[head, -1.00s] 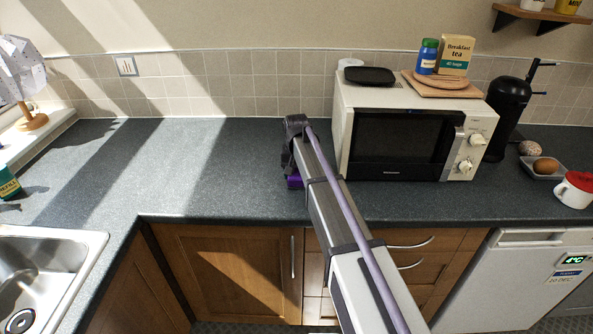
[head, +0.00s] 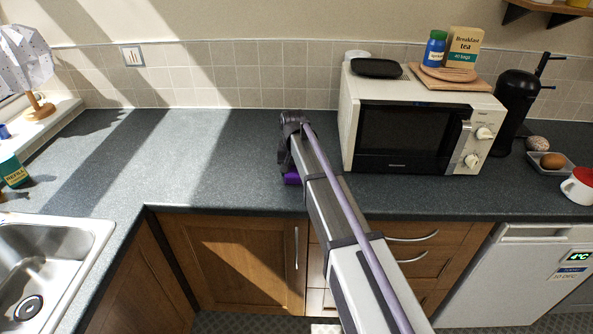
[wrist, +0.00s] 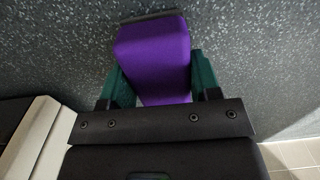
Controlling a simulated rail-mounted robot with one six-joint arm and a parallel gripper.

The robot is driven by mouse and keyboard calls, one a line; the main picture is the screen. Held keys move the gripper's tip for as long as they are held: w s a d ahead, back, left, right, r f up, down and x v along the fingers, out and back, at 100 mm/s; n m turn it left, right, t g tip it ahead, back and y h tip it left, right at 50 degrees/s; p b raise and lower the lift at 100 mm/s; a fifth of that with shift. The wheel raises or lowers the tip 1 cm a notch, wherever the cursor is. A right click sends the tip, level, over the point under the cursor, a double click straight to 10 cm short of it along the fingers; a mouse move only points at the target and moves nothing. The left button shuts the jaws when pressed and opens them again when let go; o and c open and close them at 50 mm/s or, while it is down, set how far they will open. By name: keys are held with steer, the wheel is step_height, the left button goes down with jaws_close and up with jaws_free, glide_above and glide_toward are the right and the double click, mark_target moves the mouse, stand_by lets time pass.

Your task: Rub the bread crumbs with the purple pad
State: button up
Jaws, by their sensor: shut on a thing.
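The purple pad (wrist: 155,55) is a purple block with a dark strip along its far edge in the wrist view. My gripper (wrist: 160,80) is shut on the pad, with a green finger on each side of it. In the head view a small part of the purple pad (head: 292,178) shows under my gripper (head: 290,172), low at the countertop left of the microwave. I cannot tell whether the pad touches the counter. No bread crumbs can be made out in either view; my arm hides part of the counter.
The white microwave (head: 350,130) stands close to the right of my gripper, with a tea box (head: 464,47) and a blue jar (head: 435,48) on top. The countertop (head: 215,165) left of my gripper is clear. The sink (head: 95,235) is at the lower left.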

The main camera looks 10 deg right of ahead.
steer(key=shift+w+d, duration=0.2)
steer(key=shift+w, duration=0.9)
steer(key=shift+w+d, duration=0.25)
steer(key=shift+w, duration=0.8)
steer(key=shift+w+d, duration=0.2)
steer(key=shift+w, duration=0.9)
step_height(320, 180, up, 6)
steer(key=p, duration=0.6)
steer(key=shift+f, duration=0.1)
step_height(320, 180, up, 3)
steer(key=p, duration=0.3)
